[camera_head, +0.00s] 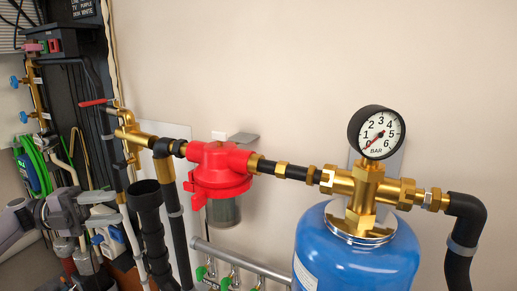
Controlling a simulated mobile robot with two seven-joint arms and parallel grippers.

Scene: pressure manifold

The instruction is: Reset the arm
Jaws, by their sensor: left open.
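My left gripper (106,208) is at the lower left, with my arm coming in from the left edge. Its grey body points to the right. Its two pale fingers are apart, one above the other, and I see nothing held between them. It appears in front of, or close to, the crowded pipes and cables; I cannot tell whether it touches any. My right gripper is not in view.
A black vertical pipe (151,230) stands just right of the gripper. Further right are a red filter housing (218,170), a brass manifold (357,187), a pressure gauge (376,132) and a blue tank (350,262). Green valves (226,283) sit below. The upper wall is bare.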

